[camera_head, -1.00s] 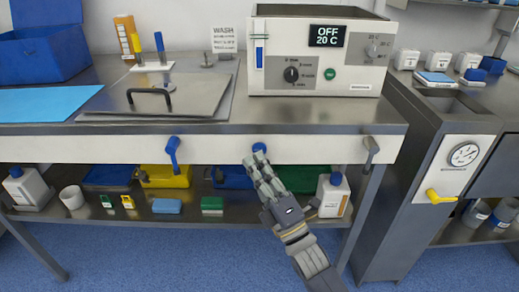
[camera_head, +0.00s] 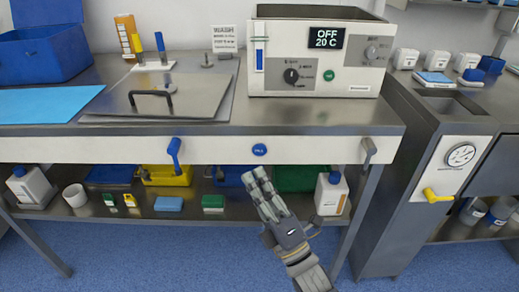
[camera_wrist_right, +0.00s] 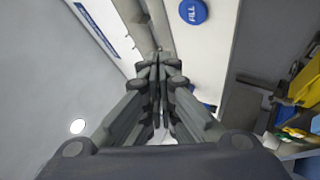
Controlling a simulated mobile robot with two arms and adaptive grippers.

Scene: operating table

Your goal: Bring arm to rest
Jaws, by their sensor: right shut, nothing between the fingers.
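My right gripper (camera_head: 253,179) is in front of the table, below the blue round button (camera_head: 259,150) on the white front panel. It points up and to the left and is apart from the button. In the right wrist view its fingers (camera_wrist_right: 160,75) are closed together with nothing between them. The blue button, marked FILL, shows in that view at the top (camera_wrist_right: 193,12). My left gripper is in neither view.
The table carries a white unit (camera_head: 318,75) whose display reads OFF 20 C. A blue lever (camera_head: 174,152) and a grey lever (camera_head: 369,151) stick out of the front panel. Bins and bottles stand on the lower shelf (camera_head: 240,208). The blue floor in front is clear.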

